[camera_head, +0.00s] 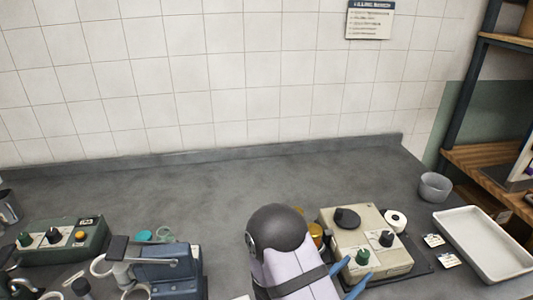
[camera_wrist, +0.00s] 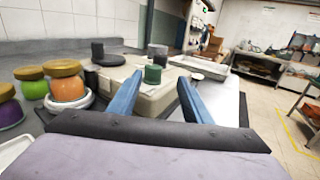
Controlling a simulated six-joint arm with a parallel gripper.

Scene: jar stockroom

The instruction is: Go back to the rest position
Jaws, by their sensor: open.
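My gripper (camera_wrist: 159,78) shows two blue fingers spread apart in the wrist view, with nothing between them but a view of the beige box (camera_wrist: 119,82) and its green knob (camera_wrist: 153,74). In the head view my arm comes up from the bottom edge, and the blue fingers (camera_head: 356,270) show partly beside the front of the same beige box (camera_head: 345,237). The gap between the fingers and the box is hard to judge.
Jars with gold lids, one orange (camera_wrist: 66,84), one green (camera_wrist: 33,84) and one purple (camera_wrist: 9,108), stand left of my gripper. A white tray (camera_head: 482,270) and grey bowl (camera_head: 435,186) are at right. A green control box (camera_head: 65,240) is left. The bench's back middle is clear.

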